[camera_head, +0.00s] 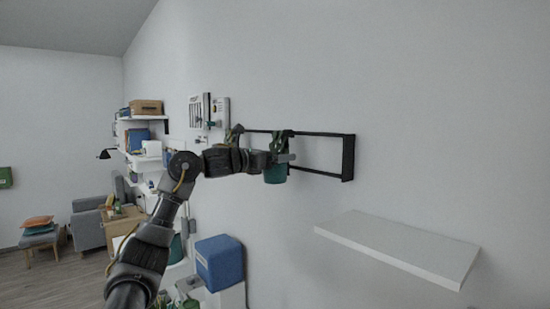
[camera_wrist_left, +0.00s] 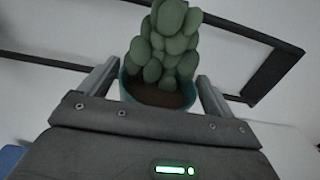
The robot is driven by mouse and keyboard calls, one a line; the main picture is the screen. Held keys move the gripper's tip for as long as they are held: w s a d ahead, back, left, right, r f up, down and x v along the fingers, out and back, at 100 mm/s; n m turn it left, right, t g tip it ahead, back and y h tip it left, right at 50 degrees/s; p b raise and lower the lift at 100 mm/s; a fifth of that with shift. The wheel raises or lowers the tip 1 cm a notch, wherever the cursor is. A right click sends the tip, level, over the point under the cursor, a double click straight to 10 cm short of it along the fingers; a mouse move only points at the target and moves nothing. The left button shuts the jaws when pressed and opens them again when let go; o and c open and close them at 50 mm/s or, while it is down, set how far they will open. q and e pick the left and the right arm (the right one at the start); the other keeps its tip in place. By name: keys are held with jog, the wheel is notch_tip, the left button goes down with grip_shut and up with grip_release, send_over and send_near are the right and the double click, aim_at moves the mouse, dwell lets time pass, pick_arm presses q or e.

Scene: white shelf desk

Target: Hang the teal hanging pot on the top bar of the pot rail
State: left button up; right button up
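The teal hanging pot (camera_head: 275,175) with a green succulent is at my left gripper (camera_head: 281,158), in front of the pot rail. In the left wrist view the pot (camera_wrist_left: 126,94) sits between the two fingers of the left gripper (camera_wrist_left: 158,82), which appear to touch its sides. The pot rail (camera_head: 348,158) is a black rectangular frame on the wall; its top bar (camera_head: 320,134) runs behind the plant. A hook, and whether the pot touches the bar, cannot be made out. My right gripper is not in view.
A white wall shelf (camera_head: 400,244) juts out at lower right, empty. A blue box (camera_head: 220,263) stands below my left arm. Wall organisers (camera_head: 208,110) and laden shelves (camera_head: 147,122) are on the left. The wall right of the rail is clear.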

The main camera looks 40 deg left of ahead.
pick_arm(q)
jog(key=shift+f, duration=0.1)
jog(key=shift+s+a+b, duration=0.1)
jog(key=shift+s+b, duration=0.2)
jog(key=s+b, duration=0.4)
jog(key=s, duration=0.6)
jog(key=shift+a, duration=0.35)
